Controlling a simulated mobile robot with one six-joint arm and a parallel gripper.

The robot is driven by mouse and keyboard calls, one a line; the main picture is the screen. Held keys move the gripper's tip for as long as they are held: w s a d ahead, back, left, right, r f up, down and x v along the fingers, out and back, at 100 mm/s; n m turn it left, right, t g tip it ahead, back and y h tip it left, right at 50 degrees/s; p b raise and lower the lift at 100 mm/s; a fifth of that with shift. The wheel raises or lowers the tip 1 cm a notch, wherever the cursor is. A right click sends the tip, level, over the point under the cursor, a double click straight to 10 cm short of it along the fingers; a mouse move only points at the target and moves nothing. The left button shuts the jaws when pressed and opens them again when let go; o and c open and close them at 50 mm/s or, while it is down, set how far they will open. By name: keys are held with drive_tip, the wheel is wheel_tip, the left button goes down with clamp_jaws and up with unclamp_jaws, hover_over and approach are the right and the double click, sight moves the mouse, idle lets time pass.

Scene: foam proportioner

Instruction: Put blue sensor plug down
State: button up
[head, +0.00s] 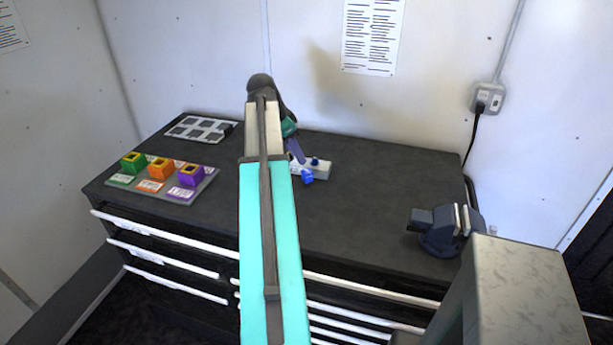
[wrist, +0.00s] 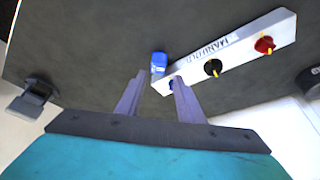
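The blue sensor plug (head: 307,177) is beside the near left end of a white manifold block (head: 325,171). In the wrist view the blue plug (wrist: 158,61) shows just beyond my fingertips, near the block's end. My gripper (wrist: 160,75) has its two purple fingers apart, with a clear gap between the tips, and neither finger visibly presses on the plug. In the head view my gripper (head: 300,160) reaches down over the block, partly hidden by my arm. I cannot tell whether the plug touches the table.
The block (wrist: 225,50) carries a black knob (wrist: 213,67), a red knob (wrist: 264,45) and a blue part (wrist: 173,84) partly behind a finger. A grey vise (head: 447,232) stands at right. Green, orange and purple sockets (head: 160,168) sit at left. The table's middle right is clear.

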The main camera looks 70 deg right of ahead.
sight(307, 171)
drive_tip(key=shift+p+x, duration=0.45)
drive_tip(key=shift+x, duration=1.85)
drive_tip(key=shift+s, duration=0.15)
drive_tip(key=shift+p+x, duration=0.9)
drive_tip(key=shift+x, duration=0.3)
drive_tip(key=shift+p+x, duration=0.4)
drive_tip(key=shift+x, duration=0.95)
drive_tip(key=shift+s, duration=0.15)
clamp_jaws()
drive_tip(key=shift+r, duration=0.2)
drive_tip(key=shift+r+b, duration=0.95)
drive_tip(key=shift+r, duration=0.55)
drive_tip(key=s+a+r+b, duration=0.1)
drive_tip(key=s+a+b, duration=0.3)
drive_tip(key=s+a, duration=0.6)
drive_tip(key=s, duration=0.2)
drive_tip(key=shift+s+r, duration=0.35)
